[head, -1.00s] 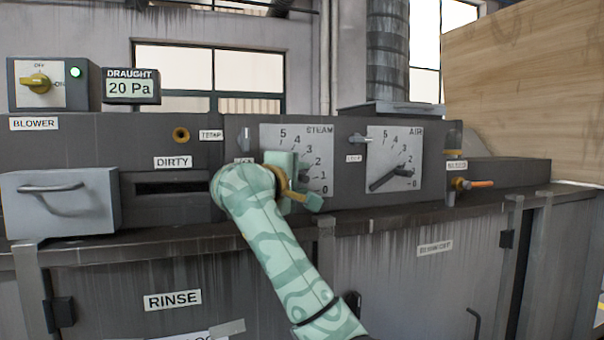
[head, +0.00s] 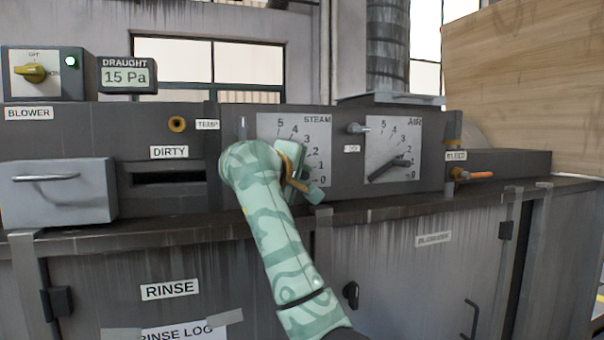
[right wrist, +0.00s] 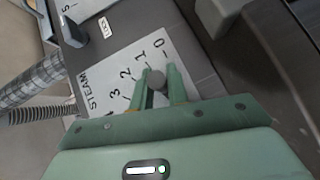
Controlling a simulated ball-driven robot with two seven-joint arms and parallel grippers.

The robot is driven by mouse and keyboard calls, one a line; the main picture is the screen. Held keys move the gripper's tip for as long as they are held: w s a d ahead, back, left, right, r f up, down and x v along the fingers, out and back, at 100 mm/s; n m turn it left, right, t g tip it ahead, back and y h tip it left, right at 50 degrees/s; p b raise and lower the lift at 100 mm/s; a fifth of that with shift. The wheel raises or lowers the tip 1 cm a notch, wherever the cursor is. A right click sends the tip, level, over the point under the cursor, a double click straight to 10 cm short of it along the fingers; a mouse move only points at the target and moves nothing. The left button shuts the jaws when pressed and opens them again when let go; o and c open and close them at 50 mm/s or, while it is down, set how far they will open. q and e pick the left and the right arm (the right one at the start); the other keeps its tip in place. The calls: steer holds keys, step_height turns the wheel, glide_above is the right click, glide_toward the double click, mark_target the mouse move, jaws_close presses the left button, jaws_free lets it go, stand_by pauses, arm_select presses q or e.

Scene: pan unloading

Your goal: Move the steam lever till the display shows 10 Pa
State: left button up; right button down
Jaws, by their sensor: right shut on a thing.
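The steam dial (head: 293,128) is a pale plate marked 0 to 5. My right gripper (head: 308,180) is in front of its lower right part, near the low numbers. In the right wrist view my right gripper (right wrist: 164,82) is shut on the grey steam lever (right wrist: 156,79), whose rounded end sits between the fingers. The lever is mostly hidden in the head view, and I cannot read its exact mark. The draught display (head: 126,76) reads 15 Pa. My left gripper is not in view.
The air dial (head: 394,135), with its own dark lever (head: 388,169), is close on the right. A small knob (head: 358,128) sticks out between the dials. The bleed valve (head: 474,175) has an orange handle. A grey drawer (head: 58,192) juts out at left.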

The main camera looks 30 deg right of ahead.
steer(key=shift+f, duration=0.15)
steer(key=c, duration=1.4)
jaws_free()
steer(key=shift+o, duration=0.2)
steer(key=shift+s+a, duration=0.35)
steer(key=shift+a, duration=0.05)
steer(key=b+v, duration=0.2)
steer(key=v, duration=1.3)
steer(key=shift+r, duration=0.3)
